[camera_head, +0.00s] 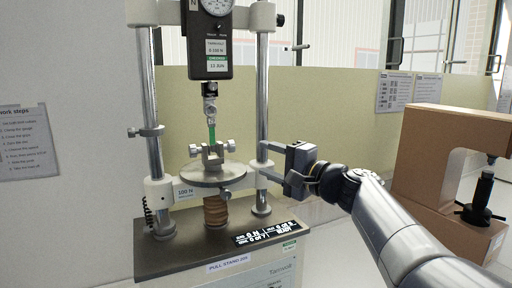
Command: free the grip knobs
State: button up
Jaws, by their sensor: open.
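The test stand's lower grip (212,157) sits on a round metal plate (225,174). One grip knob (194,150) sticks out on its left and another grip knob (230,146) on its right. A green strip (211,130) stands upright between the lower grip and the upper fitting (210,90) under the force gauge (210,45). My gripper (263,160) is open and empty, to the right of the right knob and apart from it. Its two fingers point left, one above the other, and overlap the right column in the picture.
A left column (155,110) and right column (262,90) flank the grip. A small clamp (146,132) juts from the left column. A brown tester (440,150) stands at right. Open space lies before the plate.

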jog(key=p+x, duration=0.3)
jog(key=x, duration=0.7)
jog(key=shift+w+a, duration=0.15)
jog(key=shift+a, duration=0.2)
jog(key=c, duration=1)
jog(key=b, duration=0.2)
jog(key=shift+f+b, duration=0.35)
jog(key=shift+t+y+b, duration=0.3)
jog(key=shift+b, duration=1.2)
jog(key=shift+r+n+y+b, duration=0.2)
jog(key=shift+n+y+b, duration=0.1)
jog(key=shift+b, duration=0.3)
